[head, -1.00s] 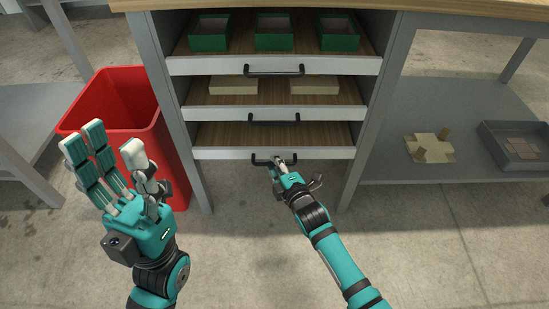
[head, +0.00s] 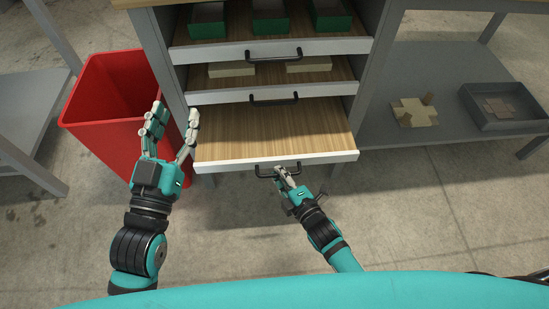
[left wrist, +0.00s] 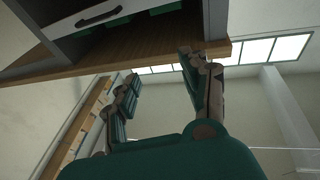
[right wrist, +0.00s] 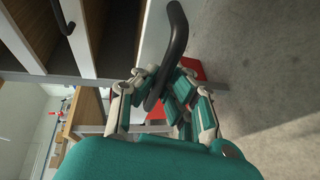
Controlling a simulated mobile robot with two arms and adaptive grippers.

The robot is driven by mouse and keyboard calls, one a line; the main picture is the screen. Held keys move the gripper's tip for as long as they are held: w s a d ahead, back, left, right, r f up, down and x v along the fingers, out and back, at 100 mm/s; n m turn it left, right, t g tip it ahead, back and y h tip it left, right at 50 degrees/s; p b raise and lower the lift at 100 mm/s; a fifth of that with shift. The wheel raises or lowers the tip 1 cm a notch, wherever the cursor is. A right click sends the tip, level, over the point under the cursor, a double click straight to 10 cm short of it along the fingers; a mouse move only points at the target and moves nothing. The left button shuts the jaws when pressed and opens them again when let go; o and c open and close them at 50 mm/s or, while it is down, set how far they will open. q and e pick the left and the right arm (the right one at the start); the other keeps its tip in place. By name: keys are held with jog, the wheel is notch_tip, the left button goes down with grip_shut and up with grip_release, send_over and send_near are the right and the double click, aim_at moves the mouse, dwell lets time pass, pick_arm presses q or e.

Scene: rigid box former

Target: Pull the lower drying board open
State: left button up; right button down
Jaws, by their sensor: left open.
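The lower drying board (head: 270,130) is the bottom wooden board with a white front. It is pulled well out of the cabinet and is empty. Its black handle (head: 263,172) also shows in the right wrist view (right wrist: 177,35). My right gripper (head: 280,174) is shut around this handle; in the right wrist view its fingers (right wrist: 152,85) close on the bar. My left gripper (head: 176,113) is open and empty, left of the board's front corner and in front of the red bin. The left wrist view shows its spread fingers (left wrist: 165,75).
The middle board (head: 330,90) holds pale flat boxes; the top board (head: 350,46) holds green boxes (head: 270,17). A red bin (head: 100,125) stands left. A right-hand shelf (head: 440,85) carries a cross-shaped blank and a grey tray (head: 505,120). The floor in front is clear.

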pick_arm(q)
jog(key=s+a+f+g+y+p, duration=0.1)
jog(key=s+a+f+g+p, duration=0.1)
jog(key=f+g, duration=0.3)
jog(key=s+a+f+g+y+p, duration=0.1)
jog(key=s+f+g, duration=0.4)
jog(key=f, duration=0.6)
jog(key=shift+a+n+g+y+p, duration=0.3)
jog(key=shift+a+g+y+p, duration=0.1)
jog(key=shift+a+g+y, duration=0.35)
pick_arm(e)
jog(key=s, duration=1.5)
jog(key=shift+r, duration=0.15)
jog(key=c, duration=1.4)
grip_release()
jog(key=v, duration=1.2)
jog(key=shift+w, duration=0.1)
